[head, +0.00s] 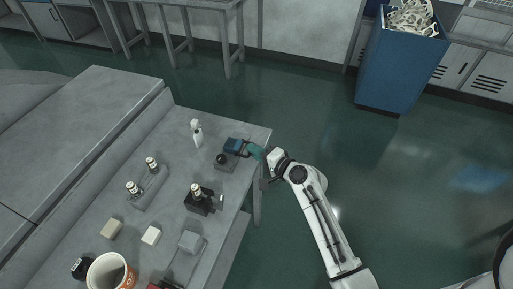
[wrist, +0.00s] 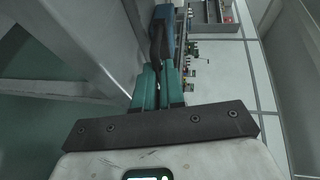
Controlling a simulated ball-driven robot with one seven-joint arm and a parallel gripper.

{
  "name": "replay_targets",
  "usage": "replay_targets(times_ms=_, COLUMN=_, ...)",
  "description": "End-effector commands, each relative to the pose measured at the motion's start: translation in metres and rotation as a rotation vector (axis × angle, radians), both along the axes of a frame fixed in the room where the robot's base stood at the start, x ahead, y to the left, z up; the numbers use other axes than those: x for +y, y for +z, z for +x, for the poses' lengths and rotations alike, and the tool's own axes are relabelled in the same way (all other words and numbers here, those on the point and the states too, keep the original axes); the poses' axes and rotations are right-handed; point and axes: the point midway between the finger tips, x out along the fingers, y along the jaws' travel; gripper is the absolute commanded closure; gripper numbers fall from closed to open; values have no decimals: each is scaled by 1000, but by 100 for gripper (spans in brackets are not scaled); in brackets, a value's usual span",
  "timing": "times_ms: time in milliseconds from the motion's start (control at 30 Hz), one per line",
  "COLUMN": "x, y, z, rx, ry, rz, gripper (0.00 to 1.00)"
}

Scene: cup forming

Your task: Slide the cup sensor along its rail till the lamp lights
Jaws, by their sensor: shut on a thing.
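My gripper (head: 257,152) is at the table's right edge in the head view. Its teal fingers (wrist: 152,90) are shut on the dark handle (wrist: 158,42) of a blue tool (head: 233,145); the blue part also shows in the wrist view (wrist: 164,14). A black fixture (head: 203,204) with a small cup (head: 196,190) stands on the table, lower left of my gripper and apart from it. It looks like the cup sensor's station, but I cannot make out the sensor, rail or lamp on it.
Beside the blue tool is a grey block with a dark round knob (head: 221,158). A white bottle (head: 197,137), a cup rack (head: 150,188), pale blocks (head: 151,235), a grey box (head: 191,242) and a white-orange bucket (head: 108,274) stand on the table (head: 180,165).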

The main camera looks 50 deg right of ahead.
Motion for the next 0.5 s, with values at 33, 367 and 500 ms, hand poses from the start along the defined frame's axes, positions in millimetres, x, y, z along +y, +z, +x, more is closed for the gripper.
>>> replay_targets(times_ms=33, x=-1, y=-2, z=-1, rx=3, ry=-1, rz=1, gripper=100)
replay_targets(times_ms=367, x=-1, y=-1, z=0, rx=2, ry=-1, rz=1, gripper=80)
replay_targets(times_ms=500, x=-1, y=-1, z=-4, rx=1, ry=-2, rz=1, gripper=80)
